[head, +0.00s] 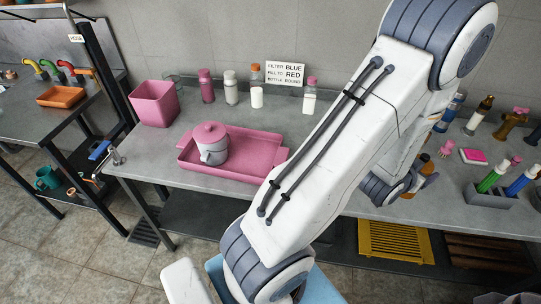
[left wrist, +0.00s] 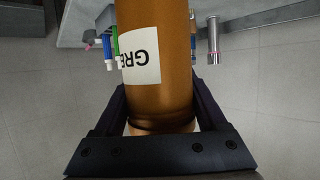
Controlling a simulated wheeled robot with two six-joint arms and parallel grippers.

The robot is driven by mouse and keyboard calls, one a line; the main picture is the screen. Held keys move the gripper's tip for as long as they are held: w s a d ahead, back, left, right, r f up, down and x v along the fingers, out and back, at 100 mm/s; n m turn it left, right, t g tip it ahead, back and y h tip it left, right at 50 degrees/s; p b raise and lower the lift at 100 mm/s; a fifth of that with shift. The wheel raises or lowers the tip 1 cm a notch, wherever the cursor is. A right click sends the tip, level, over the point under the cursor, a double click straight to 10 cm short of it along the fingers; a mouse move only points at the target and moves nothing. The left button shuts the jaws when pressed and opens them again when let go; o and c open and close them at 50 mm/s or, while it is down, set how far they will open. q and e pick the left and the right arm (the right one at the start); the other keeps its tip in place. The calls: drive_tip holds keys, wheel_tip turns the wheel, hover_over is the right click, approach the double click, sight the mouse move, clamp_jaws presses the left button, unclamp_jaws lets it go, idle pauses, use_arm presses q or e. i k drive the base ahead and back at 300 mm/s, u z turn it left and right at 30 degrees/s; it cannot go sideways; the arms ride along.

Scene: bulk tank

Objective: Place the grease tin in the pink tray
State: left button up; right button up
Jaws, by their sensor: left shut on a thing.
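The grease tin (left wrist: 178,70) is a copper-brown cylinder with a white label reading "GRE" in the left wrist view. My left gripper (left wrist: 160,98) is shut on it, with a dark finger on either side. The pink tray (head: 250,173) lies on the grey bench left of my arm. A grey pot with a pink lid (head: 212,145) stands in its left part. My right gripper is not in view.
A pink bin (head: 155,103) stands left of the tray. Several bottles and a sign (head: 285,73) stand behind it. A marker rack (head: 492,195) is at the right.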

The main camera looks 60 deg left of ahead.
sight(256, 158)
drive_tip(key=z, duration=1.15)
drive_tip(key=i, duration=0.6)
drive_tip(key=u, duration=2.7)
